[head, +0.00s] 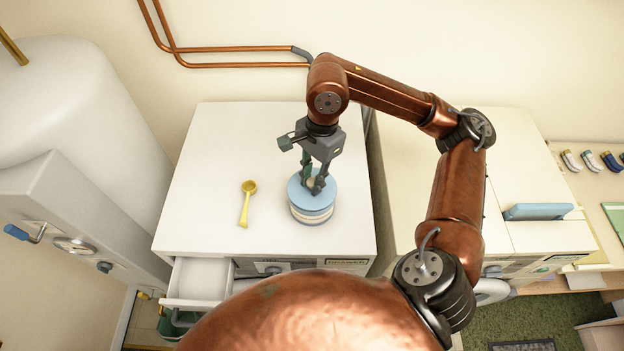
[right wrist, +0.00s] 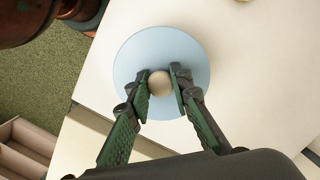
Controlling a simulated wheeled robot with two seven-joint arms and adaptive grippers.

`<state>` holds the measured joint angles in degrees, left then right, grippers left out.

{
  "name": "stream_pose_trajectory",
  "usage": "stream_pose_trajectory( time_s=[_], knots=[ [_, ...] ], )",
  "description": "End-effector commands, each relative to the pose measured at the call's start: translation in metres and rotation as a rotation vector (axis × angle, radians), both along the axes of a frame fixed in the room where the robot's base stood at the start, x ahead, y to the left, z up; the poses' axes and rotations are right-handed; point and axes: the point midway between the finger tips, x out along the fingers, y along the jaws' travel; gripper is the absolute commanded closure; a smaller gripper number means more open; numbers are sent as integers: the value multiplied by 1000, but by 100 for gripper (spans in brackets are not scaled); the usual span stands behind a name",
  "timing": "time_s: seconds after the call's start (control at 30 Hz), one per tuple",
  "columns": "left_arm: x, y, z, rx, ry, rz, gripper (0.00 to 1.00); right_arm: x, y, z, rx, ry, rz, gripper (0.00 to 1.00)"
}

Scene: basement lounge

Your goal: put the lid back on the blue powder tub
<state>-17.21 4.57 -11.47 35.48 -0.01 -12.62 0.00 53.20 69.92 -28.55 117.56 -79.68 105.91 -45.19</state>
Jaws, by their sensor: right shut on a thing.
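The blue powder tub (head: 312,214) stands upright on the white machine top, with pale and blue bands on its side. The round light blue lid (head: 297,196) is over its top, and in the right wrist view the lid (right wrist: 190,55) fills the middle, hiding the tub below. My right gripper (head: 314,186) points down from above and is shut on the lid's pale round knob (right wrist: 159,84), one finger on each side. The lid looks level and lined up with the tub; I cannot tell whether it is fully seated. My left gripper is out of view.
A yellow scoop (head: 246,203) lies left of the tub on the white machine top (head: 225,150). A drawer (head: 198,280) stands open at the machine's front left. A second machine (head: 400,180) with a blue item (head: 538,212) stands to the right, under my arm.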

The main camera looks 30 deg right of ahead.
Motion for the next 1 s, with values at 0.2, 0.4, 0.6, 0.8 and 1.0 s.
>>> stream_pose_trajectory(
  time_s=[0.2, 0.4, 0.6, 0.8, 1.0],
  knots=[
    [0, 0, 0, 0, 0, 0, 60, 0, 0, 0, 0, 0, 0, 100],
    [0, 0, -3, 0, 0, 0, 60, 0, 0, -1, 0, -1, 0, 100],
    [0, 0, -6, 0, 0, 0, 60, 0, 0, -1, 0, -1, 0, 100],
    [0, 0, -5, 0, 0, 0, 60, 0, 0, 0, 0, 0, 0, 100],
    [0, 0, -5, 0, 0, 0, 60, 0, 0, 0, 0, 0, 0, 78]
  ],
)
